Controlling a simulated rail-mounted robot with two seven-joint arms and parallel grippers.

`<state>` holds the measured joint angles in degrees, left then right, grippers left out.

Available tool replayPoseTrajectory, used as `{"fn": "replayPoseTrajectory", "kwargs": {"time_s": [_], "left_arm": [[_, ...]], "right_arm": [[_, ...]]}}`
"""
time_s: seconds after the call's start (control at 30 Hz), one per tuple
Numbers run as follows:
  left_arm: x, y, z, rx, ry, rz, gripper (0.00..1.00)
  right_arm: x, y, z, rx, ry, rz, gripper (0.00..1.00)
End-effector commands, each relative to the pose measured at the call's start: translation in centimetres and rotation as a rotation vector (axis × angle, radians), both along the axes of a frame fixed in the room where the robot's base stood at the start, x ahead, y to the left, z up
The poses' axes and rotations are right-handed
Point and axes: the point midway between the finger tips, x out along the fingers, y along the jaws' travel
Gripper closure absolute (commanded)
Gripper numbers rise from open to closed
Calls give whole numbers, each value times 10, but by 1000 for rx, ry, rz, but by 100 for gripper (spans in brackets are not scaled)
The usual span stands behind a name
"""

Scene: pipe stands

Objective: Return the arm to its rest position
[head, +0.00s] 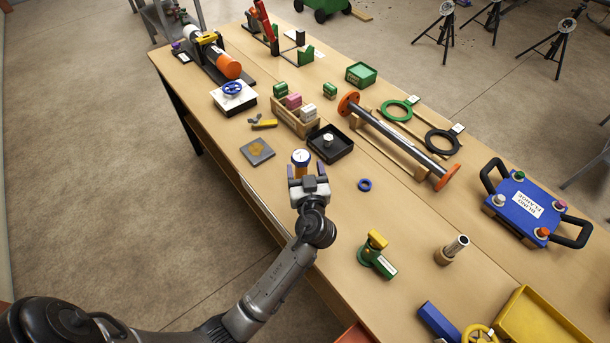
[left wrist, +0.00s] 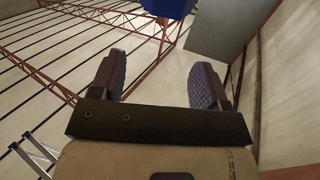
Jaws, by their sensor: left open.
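My left arm comes in from the lower left in the head view, and its gripper (head: 308,180) is over the near side of the table (head: 345,225). In the left wrist view the two fingers (left wrist: 160,80) stand apart with nothing between them, and they face the roof beams. A gauge (head: 300,157) with a white dial and an orange body shows just beyond the fingertips in the head view. I cannot tell how far apart they are in height. My right gripper is in neither view.
Near the gripper are a grey plate (head: 257,151), a black tray (head: 330,155) and a blue ring (head: 365,185). A flanged pipe (head: 400,140) lies beyond. A green-yellow valve (head: 376,255) stands to the right. Floor at the left is clear.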

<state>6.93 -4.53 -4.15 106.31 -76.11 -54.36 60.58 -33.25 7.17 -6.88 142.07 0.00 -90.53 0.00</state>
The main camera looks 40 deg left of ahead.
Motion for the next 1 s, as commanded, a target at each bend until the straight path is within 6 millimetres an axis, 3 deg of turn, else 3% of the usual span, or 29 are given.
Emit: {"fn": "replayPoseTrajectory", "kwargs": {"time_s": [0.2,0.57,0.67,0.8,1.0], "left_arm": [[0,1,13,1,-2,1,31],[0,1,14,47,55,4,31],[-4,4,9,105,163,33,31],[-12,4,-13,70,394,22,31],[-25,-20,-18,-90,621,-194,31]], "right_arm": [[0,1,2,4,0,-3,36],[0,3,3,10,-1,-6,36],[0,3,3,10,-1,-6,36],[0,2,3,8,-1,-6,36],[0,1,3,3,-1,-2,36]]}}
